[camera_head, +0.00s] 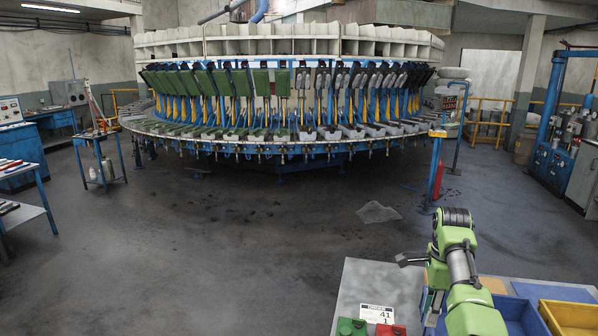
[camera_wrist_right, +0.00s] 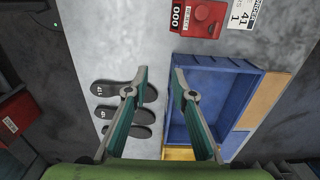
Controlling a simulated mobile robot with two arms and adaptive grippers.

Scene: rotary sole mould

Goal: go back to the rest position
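My right gripper (camera_wrist_right: 158,82) is open, with its two teal and grey fingers apart and nothing between them in the right wrist view. In the head view the green right arm comes in at the lower right, with the gripper (camera_head: 432,303) pointing down over the grey table (camera_head: 362,283) and partly hidden by the arm. In the wrist view several dark soles (camera_wrist_right: 128,115) lie on the table left of and partly behind the left finger. A blue bin (camera_wrist_right: 222,64) is at the right finger. My left gripper is not in view.
An order card (camera_head: 377,313), a green button box (camera_head: 350,327) and a red one (camera_head: 390,330) are on the table. A yellow bin (camera_head: 570,318) is at right. The large rotary mould machine (camera_head: 290,90) stands behind. Open floor (camera_head: 230,250) lies left of the table.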

